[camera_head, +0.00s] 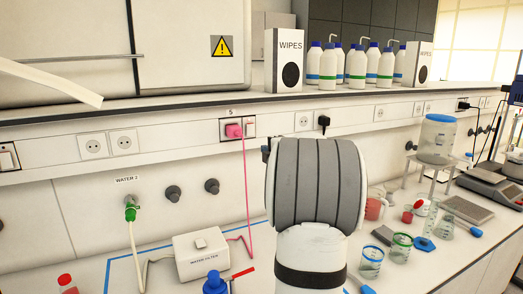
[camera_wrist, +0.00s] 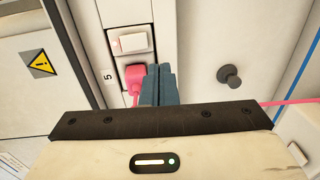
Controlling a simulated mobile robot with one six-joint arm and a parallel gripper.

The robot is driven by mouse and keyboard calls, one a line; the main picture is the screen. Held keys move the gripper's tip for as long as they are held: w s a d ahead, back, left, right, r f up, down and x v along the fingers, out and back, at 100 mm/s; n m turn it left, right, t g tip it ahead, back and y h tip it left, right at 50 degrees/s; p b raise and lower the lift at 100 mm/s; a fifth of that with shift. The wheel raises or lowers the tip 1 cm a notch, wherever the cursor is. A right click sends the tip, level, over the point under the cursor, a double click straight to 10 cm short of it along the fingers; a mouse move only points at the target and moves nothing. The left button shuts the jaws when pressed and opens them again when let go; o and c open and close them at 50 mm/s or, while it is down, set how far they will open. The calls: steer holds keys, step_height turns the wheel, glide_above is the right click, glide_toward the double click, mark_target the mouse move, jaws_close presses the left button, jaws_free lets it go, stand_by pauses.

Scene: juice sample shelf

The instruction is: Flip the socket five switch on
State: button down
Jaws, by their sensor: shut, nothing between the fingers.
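The socket five panel (camera_head: 224,139) is on the wall rail below the shelf, under a label "5". A pink plug (camera_head: 234,131) sits in its socket, with a pink cord hanging down. The white rocker switch (camera_head: 249,126) is right of the plug; in the wrist view the switch (camera_wrist: 132,43) is above the pink plug (camera_wrist: 134,80). I cannot tell which way the rocker is set. My gripper (camera_wrist: 159,70) shows blue-grey fingers, shut and empty, beside the plug and below and right of the switch. In the head view my arm hides the fingers. Contact is unclear.
A water filter box (camera_head: 203,256) and a green tap fitting (camera_head: 130,210) are below left. A black plug (camera_head: 323,121) is in a socket to the right. Wipes boxes and bottles stand on the shelf above. Glassware (camera_head: 400,247) stands on the bench at right.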

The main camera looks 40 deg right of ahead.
steer(key=shift+f+v, duration=0.15)
steer(key=shift+v, duration=0.7)
steer(key=shift+f+v, duration=0.15)
steer(key=shift+v, duration=0.65)
steer(key=shift+a, duration=0.1)
